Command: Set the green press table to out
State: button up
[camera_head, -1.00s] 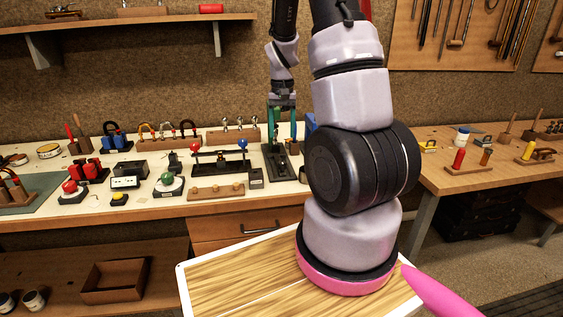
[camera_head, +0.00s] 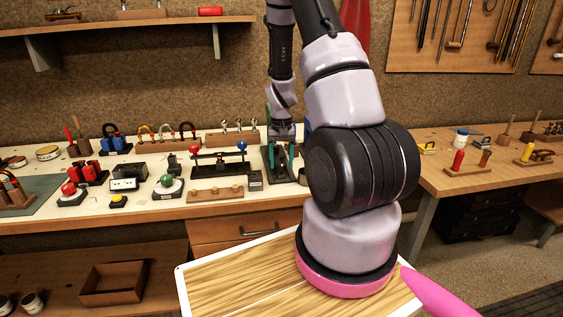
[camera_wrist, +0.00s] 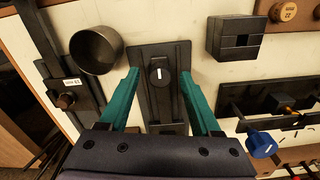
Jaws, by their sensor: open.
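The press (camera_head: 281,178) stands on the bench as a dark base, with a green upright (camera_head: 268,114) behind it, mostly hidden by my arm. In the wrist view its dark flat bed (camera_wrist: 160,100) runs lengthwise, with a round black knob (camera_wrist: 160,73) bearing a white mark near the middle. I take this knobbed part as the table; its position along the bed is hard to tell. My gripper (camera_wrist: 158,76) has teal fingers, open, pointing down at the bed, one on each side of the knob. It also shows in the head view (camera_head: 281,152). Contact cannot be seen.
A dark round cup (camera_wrist: 97,48) and a black box (camera_wrist: 235,37) flank the bed closely. A rack with a blue knob (camera_wrist: 262,144) lies nearby. Red-knobbed and green-knobbed devices (camera_head: 167,186) crowd the bench to the left. A wooden bench (camera_head: 440,180) stands at right.

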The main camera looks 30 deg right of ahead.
grip_shut()
dwell(1.4)
